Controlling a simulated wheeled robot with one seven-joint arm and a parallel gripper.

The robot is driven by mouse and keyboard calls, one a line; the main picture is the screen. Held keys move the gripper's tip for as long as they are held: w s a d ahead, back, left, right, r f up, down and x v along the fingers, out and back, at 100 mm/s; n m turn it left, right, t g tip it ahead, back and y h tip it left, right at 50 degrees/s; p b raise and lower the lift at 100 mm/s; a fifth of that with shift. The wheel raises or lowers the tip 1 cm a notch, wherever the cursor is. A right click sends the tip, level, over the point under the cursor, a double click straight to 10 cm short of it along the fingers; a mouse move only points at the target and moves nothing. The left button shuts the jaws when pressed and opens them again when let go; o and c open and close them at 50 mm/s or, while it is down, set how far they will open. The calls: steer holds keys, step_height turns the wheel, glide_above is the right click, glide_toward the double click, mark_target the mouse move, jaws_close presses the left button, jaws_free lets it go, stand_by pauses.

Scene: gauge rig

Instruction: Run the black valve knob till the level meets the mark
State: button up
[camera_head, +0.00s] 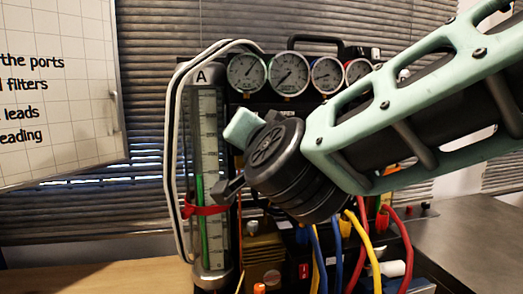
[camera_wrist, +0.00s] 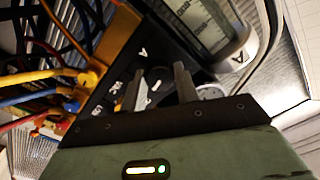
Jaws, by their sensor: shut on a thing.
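The sight tube (camera_head: 209,130) stands upright under a letter A in the head view, with a scale along it. A green column (camera_head: 200,215) fills its lower part, and its top shows above the red mark band (camera_head: 205,210) around the tube. My gripper (camera_head: 231,187) is just right of the tube, its fingers partly hidden by my wrist. In the wrist view my gripper (camera_wrist: 158,74) has its two fingers at the dark panel, shut on the black valve knob, which is mostly hidden between them and hard to make out against the panel.
Several round gauges (camera_head: 290,75) line the top of the rig. Yellow, blue and red leads (camera_head: 375,250) hang below my wrist. A whiteboard (camera_head: 60,90) stands at the left. The metal bench (camera_head: 465,245) is clear at the right.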

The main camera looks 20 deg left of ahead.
steer(key=shift+m+b, duration=0.75)
steer(key=shift+m, duration=0.15)
steer(key=o, duration=1)
steer(key=shift+c, duration=0.2)
steer(key=b+v, duration=0.2)
steer(key=v, duration=1.5)
steer(key=shift+s, duration=0.2)
